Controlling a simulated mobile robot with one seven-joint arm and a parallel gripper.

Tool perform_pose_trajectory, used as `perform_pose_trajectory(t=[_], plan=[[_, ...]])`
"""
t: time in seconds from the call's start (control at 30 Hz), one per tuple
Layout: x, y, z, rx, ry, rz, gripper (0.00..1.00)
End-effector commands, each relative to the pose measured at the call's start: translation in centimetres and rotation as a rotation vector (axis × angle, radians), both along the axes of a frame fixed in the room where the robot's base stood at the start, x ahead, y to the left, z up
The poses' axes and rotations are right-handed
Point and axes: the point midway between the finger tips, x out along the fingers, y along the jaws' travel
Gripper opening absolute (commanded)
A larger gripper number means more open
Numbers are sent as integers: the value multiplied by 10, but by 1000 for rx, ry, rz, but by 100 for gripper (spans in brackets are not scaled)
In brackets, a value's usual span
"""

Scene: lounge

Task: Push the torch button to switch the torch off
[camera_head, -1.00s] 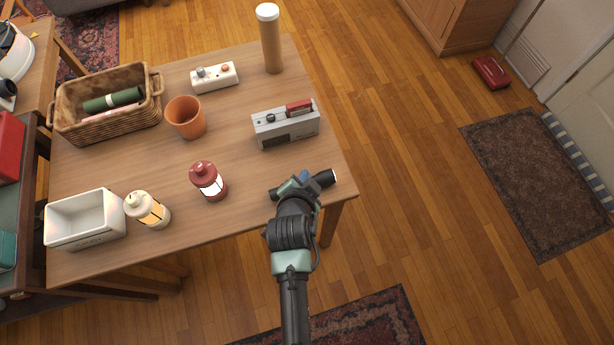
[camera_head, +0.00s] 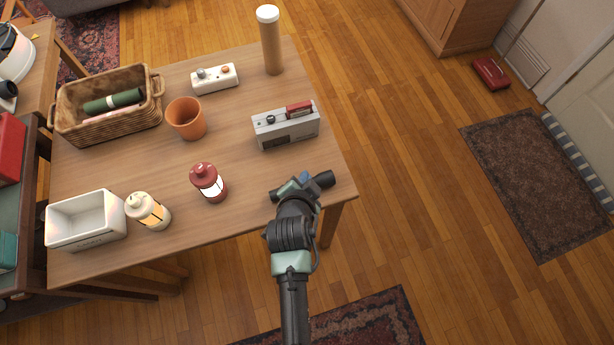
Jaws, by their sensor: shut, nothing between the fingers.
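The black torch (camera_head: 323,181) lies on its side near the right front corner of the wooden table (camera_head: 240,215). Its head points right and its front face looks dark. My gripper (camera_head: 300,182) is over the torch's middle, seemingly against its upper side, with shut, empty jaws. The gripper and wrist cover most of the torch body. The button is hidden, so I cannot see the contact itself.
The table edge is close on the right.

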Motion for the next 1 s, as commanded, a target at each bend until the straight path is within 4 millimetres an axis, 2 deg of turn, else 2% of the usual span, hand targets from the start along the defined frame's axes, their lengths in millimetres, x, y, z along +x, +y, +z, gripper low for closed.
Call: perform_pose_trajectory(t=[0.27, 0.8, 1.0], plan=[[0, 0, 3, 0, 0, 0, 0], [-1, 2, 56, 0, -1, 1, 0], [-1, 2, 60, 0, 0, 0, 0]])
